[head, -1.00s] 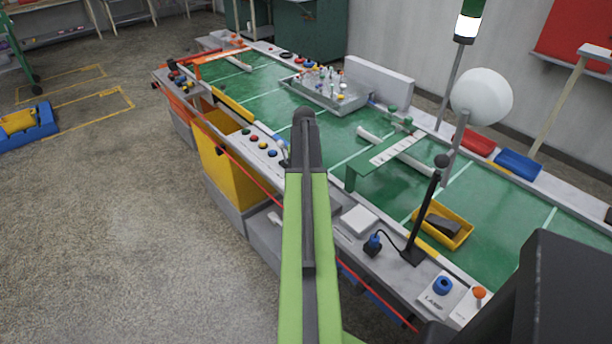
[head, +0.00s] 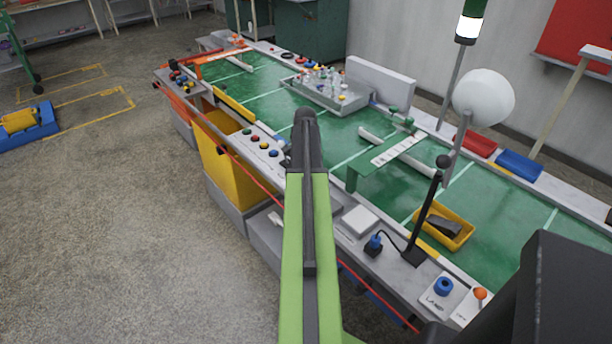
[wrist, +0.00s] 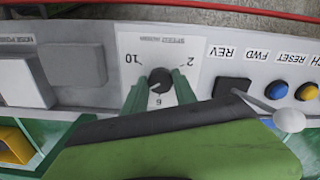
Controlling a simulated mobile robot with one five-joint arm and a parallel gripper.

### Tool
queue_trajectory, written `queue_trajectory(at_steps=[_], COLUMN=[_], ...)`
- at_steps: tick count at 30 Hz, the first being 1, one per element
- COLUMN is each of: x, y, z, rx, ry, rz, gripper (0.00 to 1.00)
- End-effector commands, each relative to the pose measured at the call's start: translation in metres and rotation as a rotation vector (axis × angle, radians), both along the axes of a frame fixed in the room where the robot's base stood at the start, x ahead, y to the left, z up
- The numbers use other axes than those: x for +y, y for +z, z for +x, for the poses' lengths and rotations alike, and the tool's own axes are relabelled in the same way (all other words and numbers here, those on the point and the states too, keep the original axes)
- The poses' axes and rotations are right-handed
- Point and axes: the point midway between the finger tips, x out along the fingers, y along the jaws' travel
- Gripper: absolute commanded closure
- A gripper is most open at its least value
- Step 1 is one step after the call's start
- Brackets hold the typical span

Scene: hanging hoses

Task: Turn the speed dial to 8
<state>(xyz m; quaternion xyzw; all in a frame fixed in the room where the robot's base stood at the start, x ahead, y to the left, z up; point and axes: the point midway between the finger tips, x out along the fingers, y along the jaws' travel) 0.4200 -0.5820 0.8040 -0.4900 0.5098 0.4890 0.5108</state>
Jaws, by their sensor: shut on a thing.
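The speed dial (wrist: 160,82) is a small dark round knob on a white panel (wrist: 130,46) in the wrist view. The panel's print is upside down, with 10 at the left, 2 at the right and 6 below the knob. My gripper (wrist: 160,79) has its two green fingers on either side of the knob and is shut on it. Which number the dial's pointer faces I cannot tell. In the head view my arm reaches over the bench and hides the dial and the gripper.
A grey block (wrist: 22,82) stands at the left. A red cord (head: 262,182) runs along the bench front.

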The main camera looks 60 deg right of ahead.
Motion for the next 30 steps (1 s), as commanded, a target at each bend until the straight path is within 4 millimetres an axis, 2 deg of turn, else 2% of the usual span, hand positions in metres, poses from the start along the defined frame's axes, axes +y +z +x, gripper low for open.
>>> queue_trajectory(at_steps=[1,15,16,20,21,30], x=[-0.0045,-0.0042,-0.0042,-0.0033,-0.0029,-0.0012], y=[0.0000,-0.0001,-0.0001,-0.0001,-0.0001,0.0009], z=[-0.0035,-0.0042,-0.0042,-0.0035,-0.0031,-0.0018], rx=[0.005,0.006,0.006,0.005,0.005,0.004], ry=[-0.011,-0.024,-0.024,-0.023,-0.022,-0.020], rz=[-0.010,-0.009,-0.009,-0.007,-0.006,-0.003], gripper=[1.00,1.00,0.65,0.48,0.45,0.45])
